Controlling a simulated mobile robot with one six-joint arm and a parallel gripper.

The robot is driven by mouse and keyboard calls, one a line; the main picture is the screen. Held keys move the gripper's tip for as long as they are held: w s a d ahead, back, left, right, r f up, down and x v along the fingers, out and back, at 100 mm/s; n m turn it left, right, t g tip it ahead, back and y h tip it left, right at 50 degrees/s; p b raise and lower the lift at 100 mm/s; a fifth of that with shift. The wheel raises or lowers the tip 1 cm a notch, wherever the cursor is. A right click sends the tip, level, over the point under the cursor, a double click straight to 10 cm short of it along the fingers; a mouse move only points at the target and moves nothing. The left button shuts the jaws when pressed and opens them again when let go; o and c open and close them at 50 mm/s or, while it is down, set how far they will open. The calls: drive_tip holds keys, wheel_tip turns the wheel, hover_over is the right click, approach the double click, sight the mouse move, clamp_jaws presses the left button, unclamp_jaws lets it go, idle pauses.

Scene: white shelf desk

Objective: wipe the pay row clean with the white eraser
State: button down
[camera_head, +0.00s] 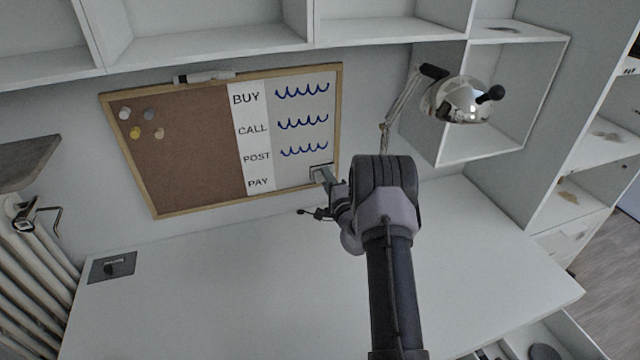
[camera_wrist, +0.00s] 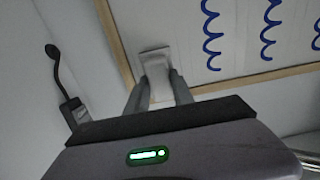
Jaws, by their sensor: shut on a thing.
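The board (camera_head: 193,150) hangs on the wall, cork on the left and white on the right. Its label strip reads BUY, CALL, POST and PAY. Blue wavy marks (camera_head: 302,90) stand beside BUY, CALL and POST. The PAY row (camera_head: 285,178) shows no blue marks in its visible part; my gripper covers its right end. My gripper (camera_head: 324,176) is at the board's lower right corner. In the wrist view, my gripper (camera_wrist: 159,90) is shut on the white eraser (camera_wrist: 155,62), which appears against the board beside its wooden frame. Exact contact is hard to tell.
A marker (camera_head: 205,77) lies at the board's top edge. A chrome lamp (camera_head: 460,100) stands right of the board. A small dark item (camera_wrist: 68,98) is near the board's corner. The desk (camera_head: 250,290) is mostly clear, with a grey plate (camera_head: 112,267) at left.

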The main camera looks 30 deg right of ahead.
drive_tip(key=shift+w+a+r+b, duration=0.1)
drive_tip(key=shift+w+a+b, duration=0.35)
drive_tip(key=shift+a, duration=0.8)
drive_tip(key=shift+w+a+b, duration=0.3)
drive_tip(key=shift+a+b, duration=0.35)
drive_tip(key=shift+a, duration=0.55)
drive_tip(key=shift+w+a+r+b, duration=0.1)
drive_tip(key=shift+w+a+b, duration=0.35)
drive_tip(key=shift+a, duration=0.8)
drive_tip(key=shift+w+a+f, duration=0.1)
drive_tip(key=shift+w+a, duration=0.15)
drive_tip(key=shift+a, duration=0.9)
drive_tip(key=shift+w+a, duration=0.25)
drive_tip(key=shift+a, duration=0.85)
drive_tip(key=shift+w+a+f, duration=0.1)
drive_tip(key=shift+w+a, duration=0.15)
drive_tip(key=shift+a, duration=0.9)
drive_tip(key=b+v, duration=0.1)
drive_tip(key=v, duration=0.5)
drive_tip(key=shift+d+r, duration=0.1)
drive_tip(key=b+v, duration=0.1)
drive_tip(key=v, duration=0.2)
